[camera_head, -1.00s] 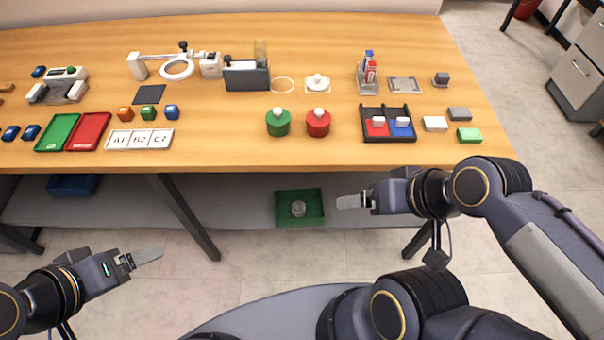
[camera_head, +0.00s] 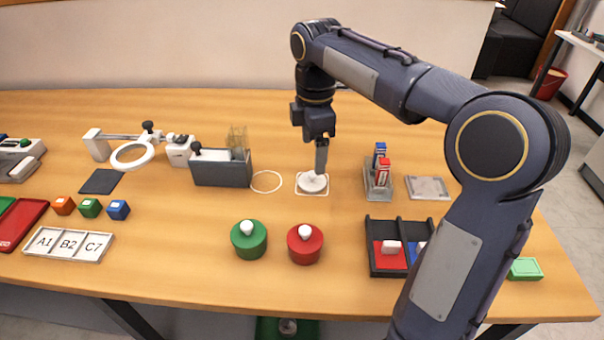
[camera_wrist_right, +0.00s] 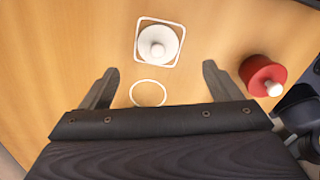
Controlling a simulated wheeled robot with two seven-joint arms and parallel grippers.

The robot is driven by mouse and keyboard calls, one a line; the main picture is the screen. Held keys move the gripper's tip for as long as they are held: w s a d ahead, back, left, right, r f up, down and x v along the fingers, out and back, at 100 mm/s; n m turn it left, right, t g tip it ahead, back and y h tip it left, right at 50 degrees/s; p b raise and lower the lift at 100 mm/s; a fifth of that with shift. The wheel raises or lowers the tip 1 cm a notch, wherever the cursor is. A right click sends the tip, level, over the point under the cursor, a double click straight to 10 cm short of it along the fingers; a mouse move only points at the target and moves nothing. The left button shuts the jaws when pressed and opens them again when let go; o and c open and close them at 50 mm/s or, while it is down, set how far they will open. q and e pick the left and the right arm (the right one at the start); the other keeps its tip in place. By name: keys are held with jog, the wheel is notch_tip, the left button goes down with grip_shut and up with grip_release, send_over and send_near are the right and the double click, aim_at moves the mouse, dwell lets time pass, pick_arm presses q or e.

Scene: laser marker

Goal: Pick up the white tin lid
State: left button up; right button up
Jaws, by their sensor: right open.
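The white tin lid (camera_head: 312,186) is a round disc with a knob, lying inside a white square outline on the table. My right gripper (camera_head: 321,172) points down over it, its fingers overlapping the lid's far part in the head view. In the right wrist view the open fingers (camera_wrist_right: 158,72) stand apart with nothing between them. There the lid (camera_wrist_right: 148,38) shows whole, beyond the fingertips, its knob facing me. I cannot tell the exact height gap. My left gripper is out of view.
A green tin (camera_head: 249,242) and a red tin (camera_head: 304,250), both with white knobs, stand nearer the front edge. A white ring outline (camera_head: 266,181) and a dark grey box (camera_head: 222,170) lie left of the lid. A holder with red and blue items (camera_head: 379,183) stands right.

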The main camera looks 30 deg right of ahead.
aim_at(310, 173)
jog(key=shift+w+f, duration=0.25)
jog(key=shift+f, duration=0.1)
notch_tip(310, 173, down, 7)
jog(key=shift+a+f+b, duration=0.1)
jog(key=shift+a+b, duration=0.05)
jog(key=shift+b, duration=0.9)
jog(key=c, duration=1)
